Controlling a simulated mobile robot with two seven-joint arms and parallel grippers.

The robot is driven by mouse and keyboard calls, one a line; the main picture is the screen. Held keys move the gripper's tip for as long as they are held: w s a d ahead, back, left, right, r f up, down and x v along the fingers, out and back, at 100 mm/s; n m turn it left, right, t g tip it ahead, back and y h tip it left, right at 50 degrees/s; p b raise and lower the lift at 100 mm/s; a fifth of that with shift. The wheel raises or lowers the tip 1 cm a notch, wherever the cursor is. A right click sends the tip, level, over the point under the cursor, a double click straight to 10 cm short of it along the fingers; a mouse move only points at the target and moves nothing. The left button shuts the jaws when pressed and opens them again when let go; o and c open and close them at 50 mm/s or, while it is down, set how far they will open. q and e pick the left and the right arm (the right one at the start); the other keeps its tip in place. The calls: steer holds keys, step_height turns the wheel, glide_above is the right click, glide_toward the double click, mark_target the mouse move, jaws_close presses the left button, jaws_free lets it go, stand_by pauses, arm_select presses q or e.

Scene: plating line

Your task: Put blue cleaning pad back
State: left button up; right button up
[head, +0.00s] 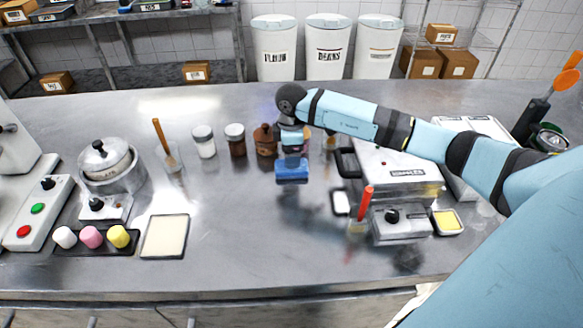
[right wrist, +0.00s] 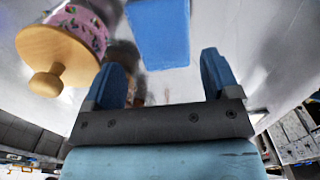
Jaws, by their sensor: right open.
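The blue cleaning pad (head: 292,173) is near the middle of the steel counter, directly below my right gripper (head: 293,148) in the head view. In the right wrist view the pad (right wrist: 160,32) lies just beyond the two parted blue fingertips of my right gripper (right wrist: 163,62), with bare steel visible between them. The gripper is open with nothing between its fingers. Whether the pad rests flat on the counter is hard to tell. My left gripper is not in view.
A brown jar (head: 265,141) stands close left of my gripper; a wooden-knobbed lid (right wrist: 55,60) shows left in the wrist view. A grey press (head: 397,175) and a cup with a red-handled tool (head: 366,200) stand right. The counter's front middle is clear.

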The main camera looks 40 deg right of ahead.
step_height(320, 180, down, 5)
steer(key=shift+s+a+f+p, duration=0.1)
steer(key=shift+f+p, duration=0.05)
steer(key=shift+p, duration=0.3)
steer(key=c, duration=0.7)
step_height(320, 180, up, 20)
steer(key=shift+r+b, duration=0.1)
steer(key=shift+b, duration=0.65)
